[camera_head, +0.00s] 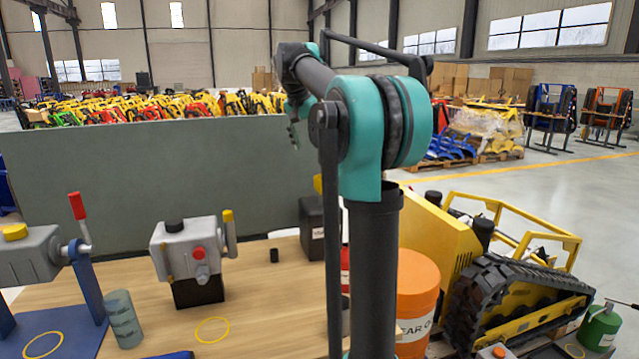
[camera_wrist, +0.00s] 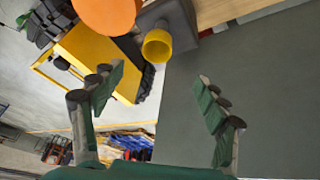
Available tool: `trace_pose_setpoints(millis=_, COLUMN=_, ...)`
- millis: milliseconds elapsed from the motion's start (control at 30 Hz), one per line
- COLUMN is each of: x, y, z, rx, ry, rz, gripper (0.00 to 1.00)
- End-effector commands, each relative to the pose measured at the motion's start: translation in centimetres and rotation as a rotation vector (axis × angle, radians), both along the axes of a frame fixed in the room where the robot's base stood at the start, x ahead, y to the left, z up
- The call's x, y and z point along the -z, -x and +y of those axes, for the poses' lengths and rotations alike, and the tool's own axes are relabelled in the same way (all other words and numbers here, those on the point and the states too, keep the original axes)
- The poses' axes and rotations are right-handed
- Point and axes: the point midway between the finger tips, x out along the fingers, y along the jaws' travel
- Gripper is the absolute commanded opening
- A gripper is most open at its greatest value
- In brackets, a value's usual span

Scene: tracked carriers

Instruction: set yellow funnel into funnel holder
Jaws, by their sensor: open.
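The yellow funnel (camera_wrist: 157,46) shows in the wrist view with its round opening toward the camera, at a dark grey box-like container (camera_wrist: 172,14). In the head view only a bit of yellow (camera_head: 317,184) shows above the dark container (camera_head: 312,228), beside my arm, which hides the rest. My gripper (camera_wrist: 158,100) is open and empty, its two green-padded fingers wide apart. In the wrist view the funnel lies above the gap between the fingertips, apart from both. In the head view my gripper (camera_head: 293,128) is partly hidden behind my arm. I cannot pick out the funnel holder.
A grey panel (camera_head: 150,180) stands behind the wooden table (camera_head: 260,315). Grey machines (camera_head: 190,252) and a grey-green cylinder (camera_head: 122,318) stand on the left. An orange bucket (camera_head: 417,300) and a yellow tracked carrier (camera_head: 520,280) are on the right. Bare tabletop lies at front centre.

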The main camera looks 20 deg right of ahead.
Motion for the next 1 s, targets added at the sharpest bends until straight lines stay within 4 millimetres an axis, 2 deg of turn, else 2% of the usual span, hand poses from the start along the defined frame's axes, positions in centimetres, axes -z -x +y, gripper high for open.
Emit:
trace_pose_setpoints(millis=500, x=8.8, y=-2.4, z=-2.8, rx=0.001, ry=0.0, rz=0.0, gripper=0.74)
trace_pose_setpoints(millis=600, x=10.0, y=-2.7, z=-3.2, rx=0.0, ry=0.0, rz=0.0, gripper=0.74)
trace_pose_setpoints(millis=867, x=11.5, y=-3.1, z=-3.7, rx=0.0, ry=0.0, rz=0.0, gripper=0.74)
trace_pose_setpoints(millis=1000, x=13.4, y=-3.4, z=-4.6, rx=0.002, ry=-0.001, rz=-0.001, gripper=0.74)
